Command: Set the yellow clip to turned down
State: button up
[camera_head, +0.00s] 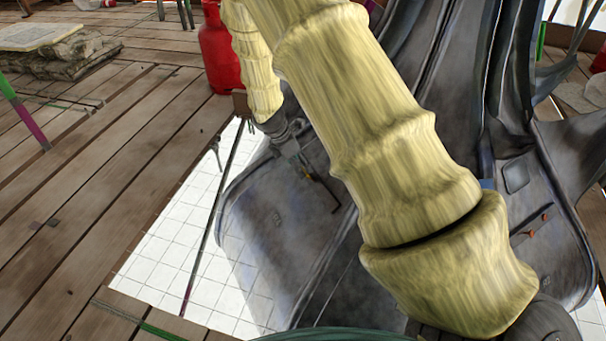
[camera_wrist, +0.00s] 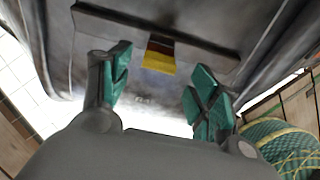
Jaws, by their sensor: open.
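The yellow clip (camera_wrist: 160,58) shows in the wrist view as a small block, yellow below and dark brown above. It sits at the middle of a long dark slotted plate (camera_wrist: 205,50) on the grey metal spire. My gripper (camera_wrist: 157,82) is open, with one teal finger on each side of the clip's line and the clip ahead of the tips. No contact shows, and nothing is held. In the head view my gripper (camera_head: 291,152) is small, beside the grey spire (camera_head: 265,220). A tiny orange-yellow spot near it may be the clip.
Red gas bottle (camera_head: 217,50) stands behind my arm. Wooden planks (camera_head: 90,180) surround an opening over white tiles (camera_head: 170,240). Small orange parts (camera_head: 531,232) sit on the spire's right side. A green netted bundle (camera_wrist: 285,145) lies at lower right in the wrist view.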

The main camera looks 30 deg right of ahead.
aim_at(306, 174)
jog(key=shift+b+x, duration=0.7)
jog(key=shift+x, duration=1.65)
jog(key=shift+c, duration=0.2)
jog(key=c, duration=1)
